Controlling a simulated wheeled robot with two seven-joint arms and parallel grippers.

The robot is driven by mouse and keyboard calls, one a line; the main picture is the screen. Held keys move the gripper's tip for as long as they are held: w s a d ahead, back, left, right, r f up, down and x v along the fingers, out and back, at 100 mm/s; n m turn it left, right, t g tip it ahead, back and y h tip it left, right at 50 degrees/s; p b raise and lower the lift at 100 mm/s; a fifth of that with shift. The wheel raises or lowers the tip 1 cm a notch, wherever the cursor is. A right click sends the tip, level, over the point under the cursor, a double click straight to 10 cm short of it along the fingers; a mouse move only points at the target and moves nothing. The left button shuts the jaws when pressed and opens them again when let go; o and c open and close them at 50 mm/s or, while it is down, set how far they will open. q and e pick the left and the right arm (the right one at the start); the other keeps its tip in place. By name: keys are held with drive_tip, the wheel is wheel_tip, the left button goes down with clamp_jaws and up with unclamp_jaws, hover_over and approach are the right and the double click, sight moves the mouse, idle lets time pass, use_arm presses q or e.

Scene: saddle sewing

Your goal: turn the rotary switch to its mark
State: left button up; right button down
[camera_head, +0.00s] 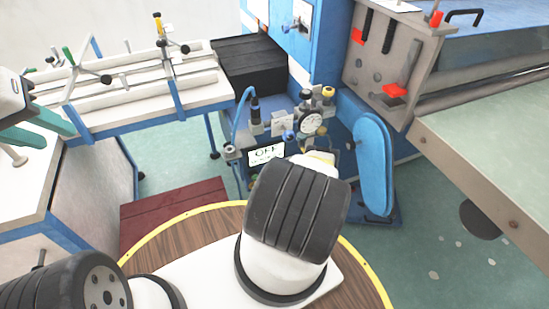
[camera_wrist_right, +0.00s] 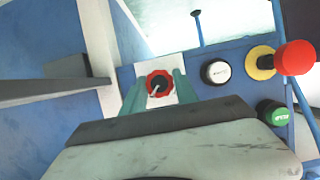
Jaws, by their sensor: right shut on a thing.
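The rotary switch (camera_wrist_right: 159,83) shows in the right wrist view as a red scalloped knob with a dark centre and a pale pointer slanting to the lower left. It sits on a white square plate (camera_wrist_right: 165,69) on a blue panel. My right gripper (camera_wrist_right: 157,86) has one teal finger on each side of the knob and is shut on it. I cannot make out the mark. In the head view my right arm hides the right gripper and the switch. My left gripper (camera_head: 60,130) is at the left edge, fingers apart and empty, above a white table.
Right of the switch are a white button (camera_wrist_right: 216,72), a green button (camera_wrist_right: 273,113) and a red mushroom button (camera_wrist_right: 294,58) on a yellow collar.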

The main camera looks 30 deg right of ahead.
drive_tip(key=shift+a+n+h, duration=0.1)
drive_tip(key=shift+n+h, duration=0.6)
drive_tip(key=shift+n, duration=0.2)
drive_tip(key=shift+n+h, duration=1.1)
drive_tip(key=shift+n, duration=0.3)
drive_tip(key=c, duration=0.9)
unclamp_jaws()
drive_tip(key=shift+c, duration=0.2)
drive_tip(key=v, duration=0.7)
drive_tip(key=shift+s, duration=0.4)
